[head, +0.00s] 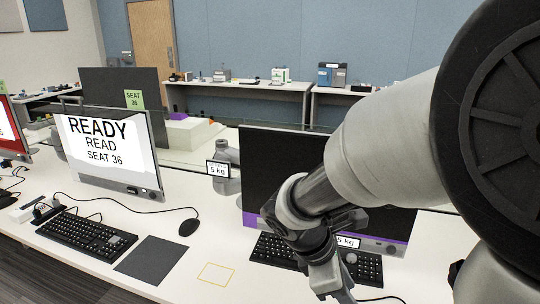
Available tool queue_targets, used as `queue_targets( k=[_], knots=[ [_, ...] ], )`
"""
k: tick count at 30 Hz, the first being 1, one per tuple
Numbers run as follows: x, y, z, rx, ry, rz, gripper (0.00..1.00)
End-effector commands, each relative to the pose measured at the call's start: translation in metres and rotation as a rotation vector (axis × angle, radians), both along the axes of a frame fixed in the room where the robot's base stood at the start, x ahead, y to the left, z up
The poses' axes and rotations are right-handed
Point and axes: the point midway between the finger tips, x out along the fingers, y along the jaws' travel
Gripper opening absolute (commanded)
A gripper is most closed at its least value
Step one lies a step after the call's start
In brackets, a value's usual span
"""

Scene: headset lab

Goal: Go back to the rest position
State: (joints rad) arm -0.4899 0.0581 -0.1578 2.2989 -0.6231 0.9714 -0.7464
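My gripper (330,283) shows at the bottom of the head view, at the end of my arm, which comes in from the right. It hangs over the white desk (185,212), in front of the dark monitor with a purple lower edge. Its fingertips are at or below the picture edge, so I cannot tell whether it is open or shut, or whether it holds anything. The arm covers part of the dark monitor (285,160) and of the keyboard (275,250) below it.
A lit monitor (105,150) reads "READY READ SEAT 36". A keyboard (85,234), black mouse (188,227) and dark mat (152,260) lie before it. A grey weight labelled 5 kg (228,180) stands between the monitors. A yellow outline (216,273) marks bare desk.

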Motion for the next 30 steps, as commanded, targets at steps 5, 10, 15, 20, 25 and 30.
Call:
queue_targets(
  k=[5, 10, 15, 20, 25, 30],
  knots=[
    [-0.035, -0.003, 0.048, 0.309, -0.287, -0.507, 0.31],
    [-0.057, 0.002, 0.080, 0.525, -0.469, -0.859, 0.31],
    [-0.072, 0.007, 0.103, 0.685, -0.593, -1.104, 0.31],
    [-0.082, 0.012, 0.121, 0.821, -0.688, -1.295, 0.31],
    [-0.083, 0.014, 0.164, 0.839, -0.694, -1.324, 0.31],
    [-0.083, 0.014, 0.203, 0.837, -0.693, -1.321, 0.31]
  ],
)
